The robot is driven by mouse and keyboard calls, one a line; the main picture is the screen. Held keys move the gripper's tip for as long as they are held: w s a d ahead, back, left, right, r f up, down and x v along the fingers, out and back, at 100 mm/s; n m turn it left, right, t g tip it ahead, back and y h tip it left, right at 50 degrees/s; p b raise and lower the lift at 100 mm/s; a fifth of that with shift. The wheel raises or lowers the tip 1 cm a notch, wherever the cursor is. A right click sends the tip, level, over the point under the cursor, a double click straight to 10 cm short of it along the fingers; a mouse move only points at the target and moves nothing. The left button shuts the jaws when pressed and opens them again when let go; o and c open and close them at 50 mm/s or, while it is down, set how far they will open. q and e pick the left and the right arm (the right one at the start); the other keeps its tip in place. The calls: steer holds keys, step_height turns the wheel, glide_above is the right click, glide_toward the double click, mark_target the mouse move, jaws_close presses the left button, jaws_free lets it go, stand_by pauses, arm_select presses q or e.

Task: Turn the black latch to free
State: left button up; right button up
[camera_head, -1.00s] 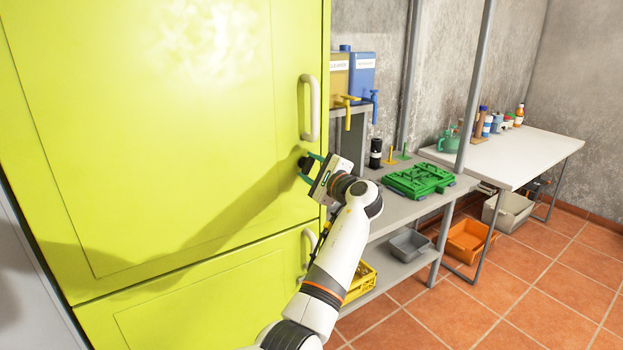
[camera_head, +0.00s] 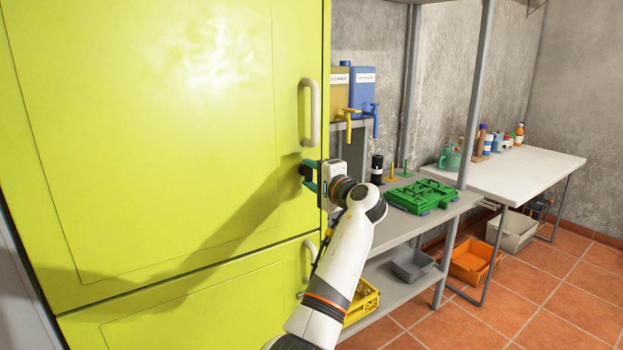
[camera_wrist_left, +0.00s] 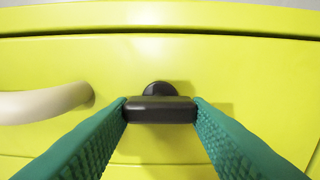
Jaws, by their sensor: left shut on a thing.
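The black latch (camera_wrist_left: 160,109) is on the yellow-green cabinet door (camera_head: 170,120), beside the pale door handle (camera_head: 309,112). In the left wrist view its dark bar lies across the picture, in front of a round black base. My left gripper (camera_head: 306,174) is at the latch. Its green fingers are shut on the two ends of the bar, as the left wrist view (camera_wrist_left: 160,112) shows. In the head view the fingers and gripper body mostly hide the latch. The door looks closed. My right gripper is not in view.
A second handle (camera_head: 309,262) is on the lower door. To the right, a grey shelf unit (camera_head: 400,228) holds a green crate (camera_head: 422,196), with a yellow crate (camera_head: 362,302) below. Yellow and blue tap containers stand behind. A white table (camera_head: 520,162) is farther right. The tiled floor between is partly clear.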

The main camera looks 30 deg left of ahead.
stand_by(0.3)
arm_select(q)
steer(key=o, duration=1)
steer(key=b+v, duration=0.1)
steer(key=v, duration=1.1)
steer(key=shift+f+b, duration=0.1)
steer(key=shift+b, duration=0.25)
